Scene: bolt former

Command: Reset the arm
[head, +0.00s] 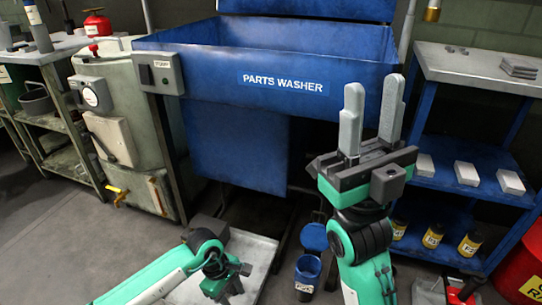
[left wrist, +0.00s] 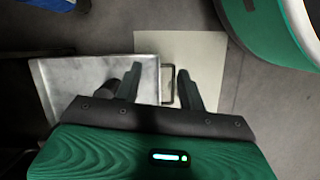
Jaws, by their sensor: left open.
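My right gripper (head: 374,90) stands upright in front of the blue parts washer, its two grey fingers pointing up and apart with nothing between them. My left arm (head: 150,282) comes in low from the left, and its wrist bends down over a pale grey tray; its fingertips are hard to make out in the head view. In the left wrist view my left gripper (left wrist: 160,84) has its dark fingers apart, above a metal tray (left wrist: 60,85) and a cream-coloured sheet (left wrist: 205,50). I see nothing held between the fingers.
The blue parts washer (head: 208,66) fills the back. A blue shelf cart (head: 462,185) with grey blocks and yellow-labelled bottles stands at right, near a red drum (head: 522,268). A dark blue container (head: 307,277) stands between the arms. Grey floor is open at left.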

